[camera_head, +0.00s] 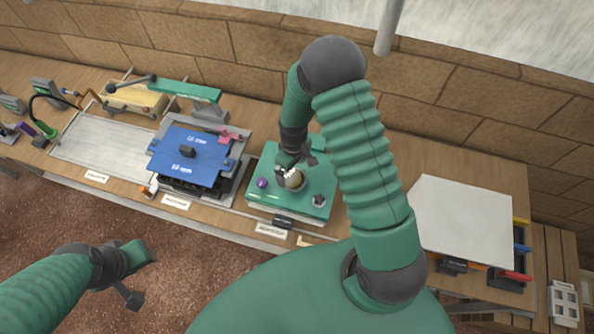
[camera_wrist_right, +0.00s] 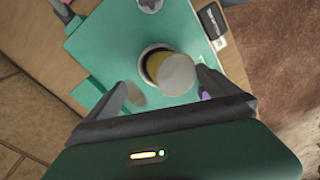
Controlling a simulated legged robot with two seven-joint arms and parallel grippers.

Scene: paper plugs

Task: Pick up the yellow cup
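The yellow cup (camera_wrist_right: 155,68), with a pale round top, sits in a round holder on a green board (camera_wrist_right: 95,45) in the right wrist view. It also shows in the head view as a small yellowish shape (camera_head: 295,181) under my right gripper (camera_head: 290,170). In the wrist view my right gripper (camera_wrist_right: 165,88) is open, with one finger on each side of the cup; I cannot tell whether either finger touches it. My left gripper (camera_head: 140,275) is open and empty, in front of the bench at the lower left.
The green board carries a purple knob (camera_head: 262,183) and a grey fitting (camera_head: 318,201). To its left are a blue plate (camera_head: 190,160) and a pale tray (camera_head: 95,145). A white sheet (camera_head: 465,222) lies at the right. A brick wall stands behind the wooden bench.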

